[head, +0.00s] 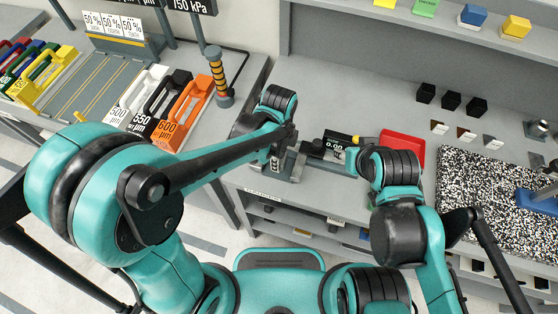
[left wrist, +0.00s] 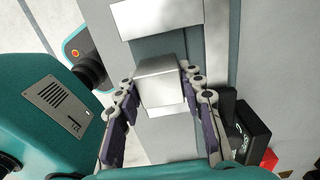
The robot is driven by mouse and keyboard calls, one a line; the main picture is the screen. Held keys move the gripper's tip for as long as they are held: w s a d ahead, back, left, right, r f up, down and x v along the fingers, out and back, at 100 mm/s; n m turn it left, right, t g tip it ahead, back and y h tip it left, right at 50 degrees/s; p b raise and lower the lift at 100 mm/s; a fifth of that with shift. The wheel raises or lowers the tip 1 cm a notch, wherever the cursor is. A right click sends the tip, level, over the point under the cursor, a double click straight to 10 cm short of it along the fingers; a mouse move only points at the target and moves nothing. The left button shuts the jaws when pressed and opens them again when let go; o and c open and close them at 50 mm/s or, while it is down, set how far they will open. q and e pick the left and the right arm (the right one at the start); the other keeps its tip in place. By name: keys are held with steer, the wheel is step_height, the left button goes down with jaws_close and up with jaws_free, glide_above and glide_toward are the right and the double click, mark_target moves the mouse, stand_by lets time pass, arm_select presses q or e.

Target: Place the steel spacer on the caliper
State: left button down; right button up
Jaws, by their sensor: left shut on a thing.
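The steel spacer (left wrist: 160,82) is a bright silver block between the two purple-padded fingers of my left gripper (left wrist: 158,112) in the left wrist view. The gripper is shut on it. In the head view my left gripper (head: 276,160) is over the caliper's grey part, and I cannot make out the spacer there. The caliper's black display (head: 337,142) reads 0.00. In the left wrist view a grey bar (left wrist: 215,50) and another silver block (left wrist: 157,17) lie beyond the spacer; I cannot tell whether the spacer touches the bar. My right gripper is near the display, its fingers unclear.
A speckled mat (head: 490,185) and several small black cubes are farther right. Colored gauge blocks, including an orange one (head: 185,115), stand on the left bench, beside a striped post (head: 217,75). A shelf lies below the worktop.

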arm_select(q)
step_height(320, 180, down, 2)
steer(key=shift+f, duration=0.1)
steer(key=shift+b, duration=0.35)
steer(key=c, duration=1)
jaws_free()
steer(key=shift+o, duration=0.2)
